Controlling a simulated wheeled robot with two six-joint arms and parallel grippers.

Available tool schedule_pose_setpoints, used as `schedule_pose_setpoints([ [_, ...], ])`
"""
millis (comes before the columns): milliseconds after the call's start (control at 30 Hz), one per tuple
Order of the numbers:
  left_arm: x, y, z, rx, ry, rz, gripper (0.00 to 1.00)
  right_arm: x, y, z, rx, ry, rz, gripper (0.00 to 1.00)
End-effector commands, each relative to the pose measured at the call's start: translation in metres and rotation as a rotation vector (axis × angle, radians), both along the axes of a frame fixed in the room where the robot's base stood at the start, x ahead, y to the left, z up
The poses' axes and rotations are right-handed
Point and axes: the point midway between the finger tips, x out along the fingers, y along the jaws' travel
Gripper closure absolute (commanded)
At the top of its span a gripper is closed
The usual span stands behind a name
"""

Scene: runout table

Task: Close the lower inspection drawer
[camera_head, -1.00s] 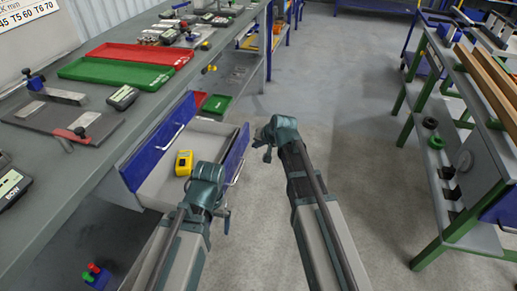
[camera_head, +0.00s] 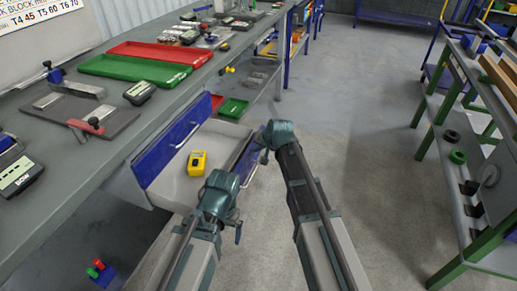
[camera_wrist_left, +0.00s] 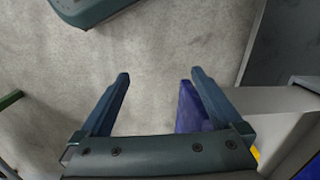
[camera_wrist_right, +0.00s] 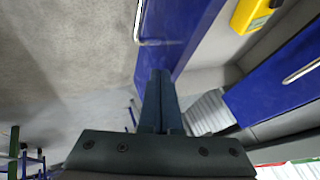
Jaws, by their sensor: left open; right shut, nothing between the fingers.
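The lower inspection drawer (camera_head: 171,194) is pulled out from under the bench, its grey tray exposed with a yellow device (camera_head: 197,162) inside. Its blue front (camera_wrist_right: 184,32) and handle (camera_wrist_right: 137,20) show in the right wrist view. My left gripper (camera_head: 238,230) is open near the drawer front's near end. In the left wrist view, a blue panel edge (camera_wrist_left: 188,108) shows between the open fingers (camera_wrist_left: 160,78), close to the right finger; contact is unclear. My right gripper (camera_head: 263,152) is shut and empty at the front's far end; its fingertips (camera_wrist_right: 160,75) appear close to the blue panel.
The upper blue drawer front (camera_head: 165,158) is shut above the open tray. The bench top holds a green tray (camera_head: 125,71) and a red tray (camera_head: 155,53). A green-legged rack (camera_head: 455,130) stands at right. The floor between (camera_head: 360,170) is clear.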

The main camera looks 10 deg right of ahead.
Motion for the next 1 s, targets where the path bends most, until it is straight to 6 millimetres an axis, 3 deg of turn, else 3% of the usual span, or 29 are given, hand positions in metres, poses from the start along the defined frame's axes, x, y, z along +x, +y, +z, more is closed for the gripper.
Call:
schedule_pose_setpoints([
  [167,0.000,0.000,0.000,0.000,0.000,0.000,0.00,0.002,0.003,0.000,-0.001,0.000,0.001,1.00],
  [333,0.000,0.000,0.000,0.000,0.000,0.000,0.00,0.012,0.022,0.000,-0.001,0.000,0.003,1.00],
  [800,0.000,0.000,0.000,0.000,0.000,0.000,0.00,0.063,0.124,0.000,0.001,0.000,0.003,1.00],
  [1000,0.000,0.000,0.000,0.000,0.000,0.000,0.00,0.077,0.153,0.000,0.001,-0.001,0.002,1.00],
])
